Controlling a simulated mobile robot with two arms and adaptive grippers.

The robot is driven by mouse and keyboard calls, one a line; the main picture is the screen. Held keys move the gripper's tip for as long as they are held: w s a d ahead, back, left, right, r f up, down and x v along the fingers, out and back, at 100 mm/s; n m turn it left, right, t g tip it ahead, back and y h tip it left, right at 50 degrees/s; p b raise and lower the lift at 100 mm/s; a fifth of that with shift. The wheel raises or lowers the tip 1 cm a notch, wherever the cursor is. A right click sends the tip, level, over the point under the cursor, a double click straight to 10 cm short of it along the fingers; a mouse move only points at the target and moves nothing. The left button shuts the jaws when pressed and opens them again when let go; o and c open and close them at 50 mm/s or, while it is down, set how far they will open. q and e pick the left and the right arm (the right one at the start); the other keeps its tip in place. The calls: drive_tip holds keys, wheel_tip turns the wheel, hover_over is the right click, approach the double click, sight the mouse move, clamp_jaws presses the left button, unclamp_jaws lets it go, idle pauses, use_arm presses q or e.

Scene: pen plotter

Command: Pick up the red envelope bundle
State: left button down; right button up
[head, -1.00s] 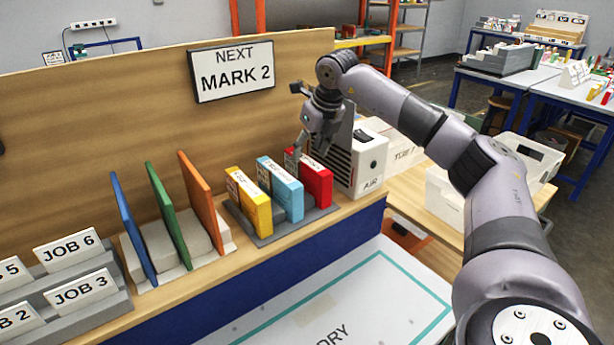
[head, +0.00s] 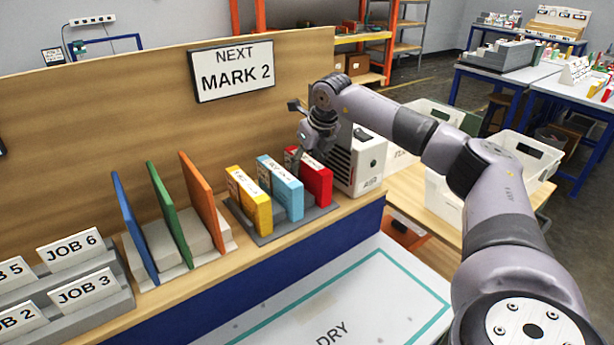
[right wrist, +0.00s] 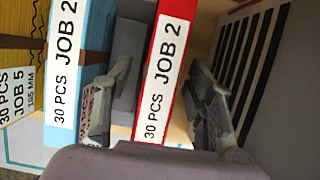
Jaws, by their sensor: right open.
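The red envelope bundle (head: 317,180) stands upright at the right end of a grey rack (head: 262,238), beside a blue bundle (head: 287,196). In the right wrist view the red bundle (right wrist: 165,75) carries a white "30 PCS JOB 2" label. My right gripper (head: 303,160) is over the bundle in the head view. In the wrist view the open fingers (right wrist: 157,112) are on either side of it, the left one in the gap towards the blue bundle. Gaps show on both sides. The fingertips are partly hidden in the head view. My left gripper is not in view.
A white AIR box (head: 368,165) with dark slats stands close to the right of the red bundle. A yellow bundle (head: 255,208) is at the rack's left end. A wooden back panel (head: 130,110) rises behind. Upright blue, green and orange boards (head: 203,200) stand left.

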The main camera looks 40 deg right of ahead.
drive_tip(key=shift+c, duration=0.4)
clamp_jaws()
idle(0.4)
